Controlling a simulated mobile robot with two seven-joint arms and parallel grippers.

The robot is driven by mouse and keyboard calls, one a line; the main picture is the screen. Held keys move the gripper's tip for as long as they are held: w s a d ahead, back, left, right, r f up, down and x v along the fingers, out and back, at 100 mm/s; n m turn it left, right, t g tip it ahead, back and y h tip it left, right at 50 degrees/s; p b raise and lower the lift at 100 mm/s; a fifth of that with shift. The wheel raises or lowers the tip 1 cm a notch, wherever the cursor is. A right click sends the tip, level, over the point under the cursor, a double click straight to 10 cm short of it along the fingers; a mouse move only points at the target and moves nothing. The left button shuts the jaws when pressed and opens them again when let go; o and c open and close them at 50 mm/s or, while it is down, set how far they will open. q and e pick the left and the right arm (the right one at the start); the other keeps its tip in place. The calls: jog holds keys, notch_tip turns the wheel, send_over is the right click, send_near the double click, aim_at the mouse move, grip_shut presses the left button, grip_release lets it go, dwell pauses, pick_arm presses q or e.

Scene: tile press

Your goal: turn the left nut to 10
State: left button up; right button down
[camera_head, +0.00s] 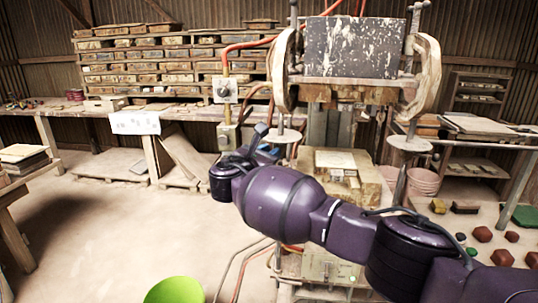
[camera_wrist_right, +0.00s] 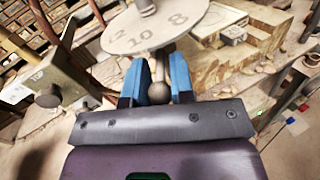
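The left nut's pale round dial (camera_head: 283,135) is on the left post of the press. In the right wrist view the dial (camera_wrist_right: 128,40) shows 12, 10 and 8. A short handle with a ball end (camera_wrist_right: 158,89) sticks out at the dial's near edge, close to the 10. My right gripper (camera_head: 265,140) reaches the dial from the left. In the wrist view its blue fingers (camera_wrist_right: 158,75) stand on either side of the handle, with narrow gaps seeming to show; contact is unclear. My left gripper is not in view.
The press's dark speckled block (camera_head: 355,48) hangs above a wooden bed (camera_head: 340,162). A second dial (camera_head: 409,144) is on the right post. A control box (camera_head: 225,89) stands left of the press. A green bowl (camera_head: 175,291) is at the front; the left floor is mostly clear.

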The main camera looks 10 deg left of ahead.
jog(key=c, duration=1)
grip_release()
jog(key=shift+r, duration=0.2)
jog(key=shift+f, duration=0.1)
jog(key=shift+s, duration=0.1)
jog(key=b+v, duration=0.1)
jog(key=v, duration=0.9)
jog(key=shift+s, duration=0.25)
jog(key=shift+a, duration=0.15)
